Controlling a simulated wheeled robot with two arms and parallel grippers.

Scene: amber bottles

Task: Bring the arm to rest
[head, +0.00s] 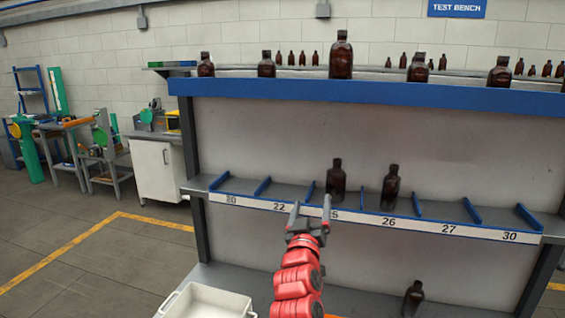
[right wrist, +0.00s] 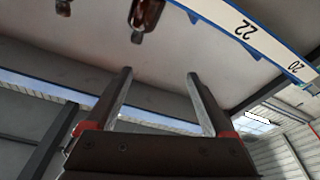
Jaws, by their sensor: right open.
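My right gripper (head: 311,206) is raised in front of the middle shelf with its two fingers apart and nothing between them. My left gripper is out of view.
The shelf strip (head: 448,228) has blue dividers and numbered slots, several empty. Larger bottles stand on the blue-edged top shelf (head: 390,94). One bottle (head: 413,297) is on the low shelf. A white bin (head: 205,302) sits bottom left. Floor at left is free.

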